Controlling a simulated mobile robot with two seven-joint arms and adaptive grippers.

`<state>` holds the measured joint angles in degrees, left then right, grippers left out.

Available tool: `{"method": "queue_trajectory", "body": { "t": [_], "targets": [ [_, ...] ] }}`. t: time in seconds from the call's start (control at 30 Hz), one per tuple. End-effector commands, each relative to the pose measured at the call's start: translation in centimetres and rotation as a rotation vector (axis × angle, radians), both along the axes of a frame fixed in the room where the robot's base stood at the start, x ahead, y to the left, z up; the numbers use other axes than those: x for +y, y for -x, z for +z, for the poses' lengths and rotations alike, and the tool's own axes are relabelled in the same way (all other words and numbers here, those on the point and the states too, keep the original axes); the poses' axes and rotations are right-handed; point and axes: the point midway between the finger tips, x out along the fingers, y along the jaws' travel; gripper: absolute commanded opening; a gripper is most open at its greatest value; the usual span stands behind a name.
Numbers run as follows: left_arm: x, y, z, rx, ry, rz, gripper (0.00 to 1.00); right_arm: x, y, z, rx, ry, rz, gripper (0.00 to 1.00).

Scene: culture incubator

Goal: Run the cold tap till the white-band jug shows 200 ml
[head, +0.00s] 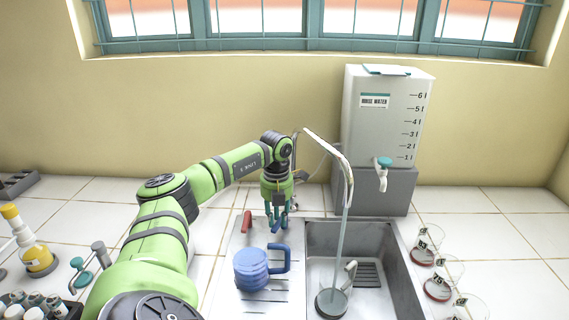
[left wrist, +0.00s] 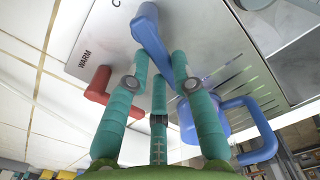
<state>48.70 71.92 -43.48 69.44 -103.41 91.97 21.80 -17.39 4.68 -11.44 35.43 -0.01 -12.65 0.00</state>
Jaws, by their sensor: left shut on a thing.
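The jug's band, scale and water level are too small to read. My right gripper is not in view.
A blue ribbed jug (head: 250,269) stands on the drainboard left of the basin. A water tank (head: 384,120) with its own tap stands behind right. Several labelled flasks (head: 437,287) stand right of the sink. A yellow-capped bottle (head: 36,250) and a rack are at left.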

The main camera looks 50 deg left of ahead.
Motion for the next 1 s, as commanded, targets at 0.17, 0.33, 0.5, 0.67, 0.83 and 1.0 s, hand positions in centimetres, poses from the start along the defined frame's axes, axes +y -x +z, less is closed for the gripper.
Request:
{"method": "queue_trajectory", "body": {
  "t": [0.17,0.33,0.5,0.67,0.83,1.0],
  "targets": [
    [0.0,-0.1,0.0,-0.001,0.0,0.001,0.48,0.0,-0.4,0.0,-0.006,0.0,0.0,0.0],
    [0.0,-0.1,0.0,-0.001,0.0,0.002,0.49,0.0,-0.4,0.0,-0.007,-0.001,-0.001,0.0],
    [0.0,-0.1,0.1,-0.001,0.0,0.002,0.49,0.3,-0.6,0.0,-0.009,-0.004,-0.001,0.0],
    [0.0,-0.1,1.7,-0.004,0.0,0.002,0.49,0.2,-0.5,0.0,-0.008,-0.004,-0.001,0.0],
    [0.0,-0.1,4.7,-0.004,0.0,0.002,0.49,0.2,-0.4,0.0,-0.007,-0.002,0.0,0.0],
    [0.0,-0.1,6.9,-0.004,0.0,0.002,0.49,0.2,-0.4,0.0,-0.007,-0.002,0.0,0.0]
  ]
}}
